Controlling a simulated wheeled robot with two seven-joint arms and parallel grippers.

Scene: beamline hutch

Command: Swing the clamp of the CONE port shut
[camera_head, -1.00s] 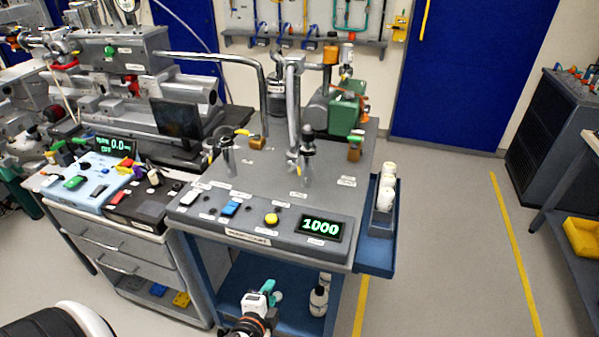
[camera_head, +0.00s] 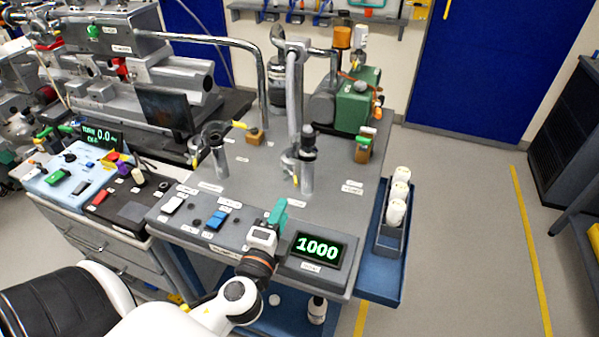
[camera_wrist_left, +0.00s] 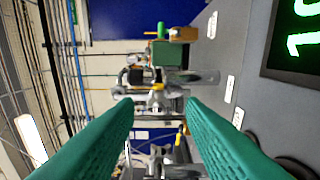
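Two grey port posts with clamps stand on the bench top: a left post (camera_head: 218,152) and a right post (camera_head: 306,168) by the tall metal pipe. Their labels are too small to read, so I cannot tell which is CONE or whether either clamp is shut. The right post (camera_wrist_left: 198,76) also shows ahead in the left wrist view. My left gripper (camera_head: 279,210) is over the bench's front panel, left of the display, nearer than the posts and apart from both. In the left wrist view its teal fingers (camera_wrist_left: 160,104) are spread and empty. My right gripper is out of view.
A green pump (camera_head: 356,100) and a brown-based valve (camera_head: 365,147) stand behind and right. A blue side tray (camera_head: 380,282) holds white bottles. Blue and white buttons line the front panel.

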